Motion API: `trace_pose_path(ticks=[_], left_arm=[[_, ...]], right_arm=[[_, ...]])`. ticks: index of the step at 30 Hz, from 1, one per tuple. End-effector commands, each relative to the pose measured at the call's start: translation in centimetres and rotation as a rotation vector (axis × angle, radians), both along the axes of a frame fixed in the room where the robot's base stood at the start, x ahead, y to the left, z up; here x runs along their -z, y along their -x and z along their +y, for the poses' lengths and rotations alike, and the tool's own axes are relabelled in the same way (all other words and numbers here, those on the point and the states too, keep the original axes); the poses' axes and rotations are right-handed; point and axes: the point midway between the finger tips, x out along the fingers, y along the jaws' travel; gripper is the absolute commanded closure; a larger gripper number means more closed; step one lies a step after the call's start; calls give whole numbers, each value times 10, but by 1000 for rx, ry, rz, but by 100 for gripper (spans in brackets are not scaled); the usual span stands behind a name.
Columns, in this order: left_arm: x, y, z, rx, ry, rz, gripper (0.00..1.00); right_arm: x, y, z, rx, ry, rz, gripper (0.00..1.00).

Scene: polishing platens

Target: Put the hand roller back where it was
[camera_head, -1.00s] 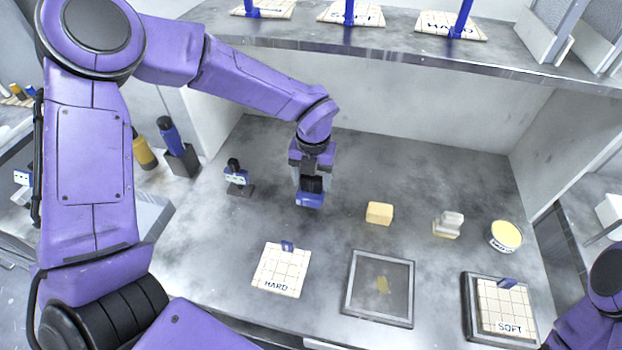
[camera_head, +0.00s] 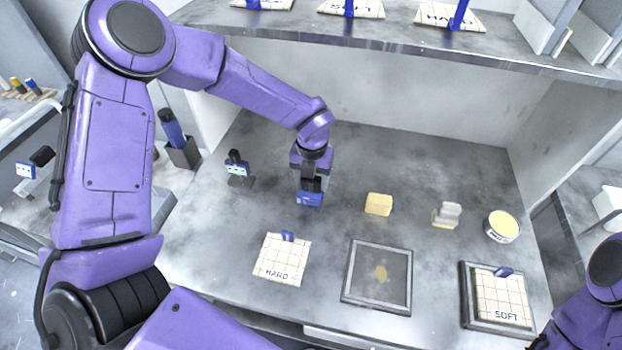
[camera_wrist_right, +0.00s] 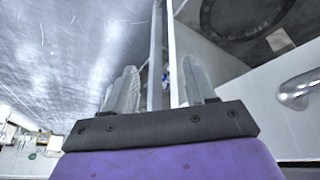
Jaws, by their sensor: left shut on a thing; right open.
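My left gripper (camera_head: 311,180) points down over the back middle of the grey bench. It is shut on a small dark and blue thing, which appears to be the hand roller (camera_head: 311,199); the fingers hide much of it. I cannot tell whether it touches the bench. A small black stand with a blue-white face (camera_head: 238,169) is to its left. My right gripper (camera_wrist_right: 160,88) is open and empty in the right wrist view, its fingers apart.
A HARD tile (camera_head: 281,263), a dark framed plate (camera_head: 379,304) and a framed SOFT tile (camera_head: 502,301) lie along the front. A yellow block (camera_head: 378,204), a pale stepped block (camera_head: 446,214) and a round tub (camera_head: 502,226) are to the right. A shelf (camera_head: 400,40) overhangs the back.

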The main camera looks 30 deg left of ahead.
Motion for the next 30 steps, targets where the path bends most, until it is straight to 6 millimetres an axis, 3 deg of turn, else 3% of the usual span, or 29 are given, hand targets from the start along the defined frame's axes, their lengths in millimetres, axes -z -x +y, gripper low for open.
trace_pose_path(ticks=[1, 2, 4, 14, 16, 18, 24, 30], left_arm=[[7, 5, 1, -1, -3, 16, 85], [8, 6, 2, -2, -3, 18, 33], [8, 6, 2, -2, -4, 19, 10], [0, 4, 1, -1, -3, 12, 10], [-13, 4, 1, 0, -5, 11, 10], [-20, 2, 1, -3, -1, 7, 10], [-74, 2, 0, -3, 0, 4, 10], [-115, 2, -1, -3, -2, 9, 10]], right_arm=[[1, 0, 0, 0, 0, 0, 45], [1, 0, 0, 0, 0, 0, 45], [1, 0, 0, 0, 0, 0, 45], [-4, 0, 0, 0, 0, 0, 45], [-14, 0, 0, 0, 0, 0, 45], [-5, 0, 0, 0, 1, -1, 45], [7, 0, 0, 0, 0, 0, 45], [13, 0, 0, 0, 0, 0, 45]])
